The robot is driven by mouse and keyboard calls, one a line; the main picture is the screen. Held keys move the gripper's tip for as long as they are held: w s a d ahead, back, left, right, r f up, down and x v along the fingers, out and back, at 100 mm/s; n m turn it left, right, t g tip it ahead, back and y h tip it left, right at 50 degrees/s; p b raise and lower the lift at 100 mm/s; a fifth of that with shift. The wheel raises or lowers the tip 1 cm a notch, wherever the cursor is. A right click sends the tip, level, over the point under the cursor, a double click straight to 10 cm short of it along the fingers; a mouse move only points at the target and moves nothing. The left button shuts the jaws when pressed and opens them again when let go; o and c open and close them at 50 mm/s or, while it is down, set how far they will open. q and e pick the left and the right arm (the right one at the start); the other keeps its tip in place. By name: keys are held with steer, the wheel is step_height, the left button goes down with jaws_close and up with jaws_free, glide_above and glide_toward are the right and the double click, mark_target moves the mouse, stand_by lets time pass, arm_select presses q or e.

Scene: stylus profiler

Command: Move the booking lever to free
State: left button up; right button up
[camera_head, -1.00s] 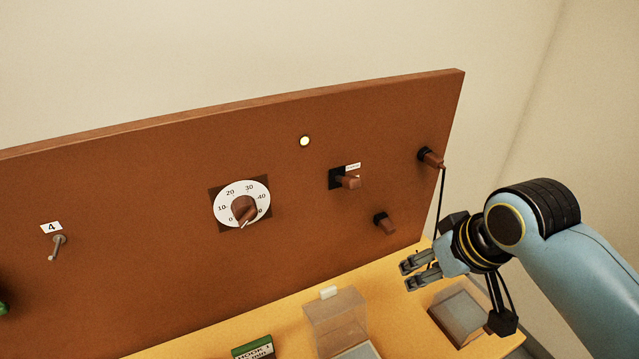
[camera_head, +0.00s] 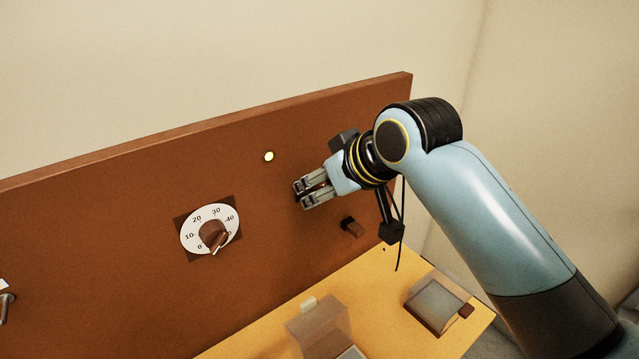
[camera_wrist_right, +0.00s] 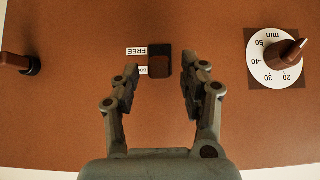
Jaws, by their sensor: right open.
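The booking lever (camera_wrist_right: 159,68) shows in the right wrist view as a brown knob on a black plate. Beside it are an upside-down white FREE label (camera_wrist_right: 137,51) and a second label partly covered by a finger. The knob's visible end lies on the side of that second label, with bare black plate towards FREE. My right gripper (camera_wrist_right: 166,72) is open, its fingers on either side of the knob in the picture; contact cannot be told. In the head view my right gripper (camera_head: 299,193) is at the panel and hides the lever. My left gripper is not in view.
The brown panel (camera_head: 110,260) carries a timer dial (camera_head: 210,232), a lit round lamp (camera_head: 269,156) and a brown peg (camera_head: 351,227) below my gripper. A clear box (camera_head: 318,328) and a grey-topped tray (camera_head: 437,303) stand on the yellow shelf (camera_head: 375,275).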

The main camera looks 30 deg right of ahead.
steer(key=shift+w+f, duration=0.3)
steer(key=shift+f, duration=0.05)
steer(key=shift+c, duration=0.4)
jaws_close()
